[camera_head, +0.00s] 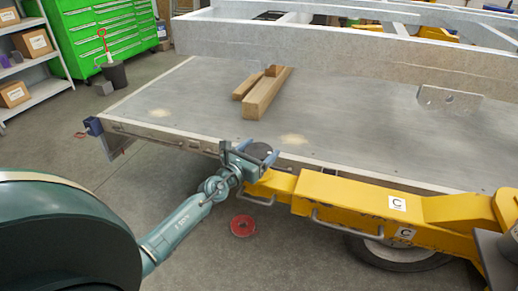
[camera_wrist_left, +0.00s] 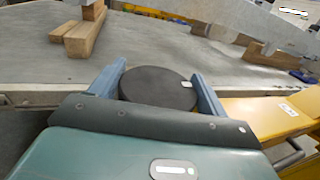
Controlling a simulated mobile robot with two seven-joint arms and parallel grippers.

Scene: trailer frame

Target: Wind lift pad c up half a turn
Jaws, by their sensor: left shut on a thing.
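Lift pad c is a dark round disc (camera_wrist_left: 158,89) at the left end of the yellow lift arm (camera_head: 345,191), which carries white labels marked C. The pad also shows in the head view (camera_head: 260,150), partly hidden by my gripper. My left gripper (camera_head: 257,152) comes in from the left with its two blue-grey fingers on opposite sides of the pad, shut on its rim. In the left wrist view a small white mark sits on the pad's right side, near the right finger. The pad lies close to the trailer bed's edge. My right gripper is not in view.
The grey trailer bed (camera_head: 190,105) lies just beyond the pad. Wooden blocks (camera_head: 266,95) rest on it below a grey steel frame beam (camera_head: 330,48). A red round object (camera_head: 243,226) is on the floor below the arm. A wheel (camera_head: 400,255) shows under the arm.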

